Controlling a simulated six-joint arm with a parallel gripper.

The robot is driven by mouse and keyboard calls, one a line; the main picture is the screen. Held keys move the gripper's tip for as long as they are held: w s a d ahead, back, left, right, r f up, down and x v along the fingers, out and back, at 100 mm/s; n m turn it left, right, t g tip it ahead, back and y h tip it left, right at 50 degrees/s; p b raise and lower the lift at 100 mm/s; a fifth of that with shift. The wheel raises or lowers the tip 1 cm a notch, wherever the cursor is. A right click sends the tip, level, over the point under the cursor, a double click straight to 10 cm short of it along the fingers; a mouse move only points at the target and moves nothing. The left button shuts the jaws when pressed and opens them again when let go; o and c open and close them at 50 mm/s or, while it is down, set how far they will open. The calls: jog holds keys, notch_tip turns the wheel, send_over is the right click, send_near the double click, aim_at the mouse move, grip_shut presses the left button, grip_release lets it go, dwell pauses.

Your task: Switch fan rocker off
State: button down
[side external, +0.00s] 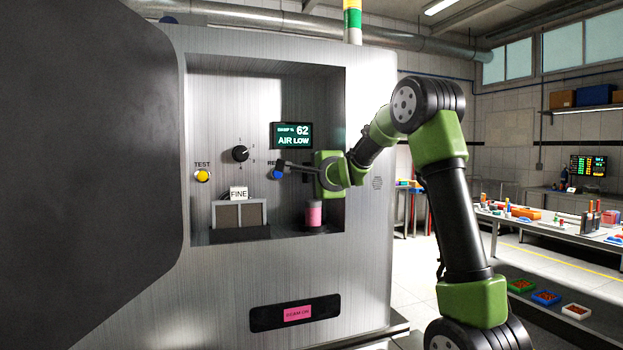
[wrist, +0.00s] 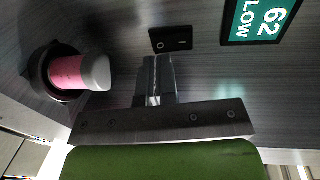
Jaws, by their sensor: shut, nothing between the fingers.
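The black rocker switch (wrist: 171,39) shows in the wrist view, mounted on the brushed metal panel, with small white marks. Which side is pressed in is too small to tell. My gripper (wrist: 154,72) is shut and empty, its fingertips just below the rocker in that view; I cannot tell whether they touch. In the side view my gripper (side external: 281,163) reaches left into the machine's recess, in front of the blue button (side external: 277,175). The rocker cannot be made out there.
A display (side external: 292,135) reading 62 and AIR LOW sits above my gripper. A pink cylinder (side external: 314,215) stands in a dark holder below it. A black knob (side external: 240,153), a yellow TEST button (side external: 202,176) and a FINE-labelled block (side external: 239,213) are further left.

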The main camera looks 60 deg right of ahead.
jog(key=shift+x, duration=1.8)
jog(key=shift+w+d+f, duration=0.1)
jog(key=s+a+f, duration=0.2)
jog(key=s+a, duration=0.8)
jog(key=shift+w, duration=0.1)
